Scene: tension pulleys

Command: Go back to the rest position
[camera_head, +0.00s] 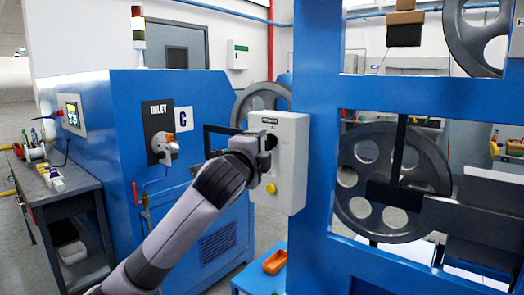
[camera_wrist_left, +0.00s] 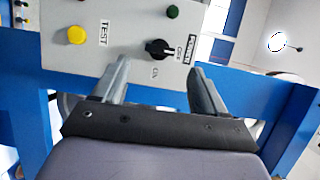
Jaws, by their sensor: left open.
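My left gripper (camera_head: 268,150) is raised at the grey control box (camera_head: 293,180) in the head view, its arm reaching in from the bottom left. In the left wrist view the gripper (camera_wrist_left: 160,70) is open, with its two fingers apart and nothing held between them. A black rotary knob (camera_wrist_left: 158,48) on the box, beside POWER, OFF and ON labels, shows beyond and between the fingertips. I cannot tell whether a finger touches it. A yellow button (camera_wrist_left: 77,35) by a TEST label and a green button (camera_wrist_left: 173,12) sit on the same box face. My right gripper is out of view.
A blue machine frame (camera_head: 320,120) with large grey pulleys (camera_head: 385,185) stands right of the box. A blue cabinet (camera_head: 110,120) with an INLET panel is to the left.

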